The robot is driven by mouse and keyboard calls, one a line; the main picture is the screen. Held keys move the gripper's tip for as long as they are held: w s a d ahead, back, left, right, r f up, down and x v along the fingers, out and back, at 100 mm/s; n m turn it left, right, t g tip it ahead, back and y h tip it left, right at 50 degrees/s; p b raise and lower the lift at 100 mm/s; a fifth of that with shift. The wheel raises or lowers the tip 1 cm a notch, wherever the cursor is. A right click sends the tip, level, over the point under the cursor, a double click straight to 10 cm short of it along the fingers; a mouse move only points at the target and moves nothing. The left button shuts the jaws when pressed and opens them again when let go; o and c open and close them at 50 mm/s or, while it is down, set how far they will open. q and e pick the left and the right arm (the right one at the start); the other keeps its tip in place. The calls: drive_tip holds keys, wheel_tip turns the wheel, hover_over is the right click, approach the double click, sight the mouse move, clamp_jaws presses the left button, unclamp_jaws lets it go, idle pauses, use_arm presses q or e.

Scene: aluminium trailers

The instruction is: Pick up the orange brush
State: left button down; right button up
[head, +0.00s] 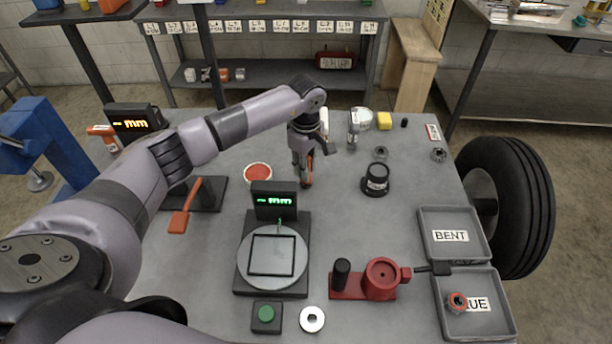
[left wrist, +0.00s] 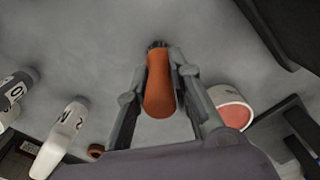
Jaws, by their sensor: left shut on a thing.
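The orange brush (left wrist: 160,88) is between the two fingers of my left gripper (left wrist: 159,68) in the left wrist view. Its rounded orange handle points toward the camera, and a small dark end shows beyond the fingertips. In the head view my left gripper (head: 306,178) points down over the middle of the grey table, shut on the brush, of which only a small orange-red strip (head: 308,173) shows. The fingers hide the rest, and I cannot tell whether the brush touches the table. My right gripper is not in view.
A gauge with a green display (head: 273,201) stands in front. A red fixture (head: 380,279) and grey trays (head: 452,258) lie front right.

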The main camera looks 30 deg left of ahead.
use_arm(q)
drive_tip(key=shift+r, duration=0.1)
drive_tip(key=shift+w+r, duration=0.1)
drive_tip(key=shift+r, duration=0.25)
wheel_tip(320, 180, up, 19)
drive_tip(key=b, duration=0.4)
drive_tip(key=shift+r, duration=0.1)
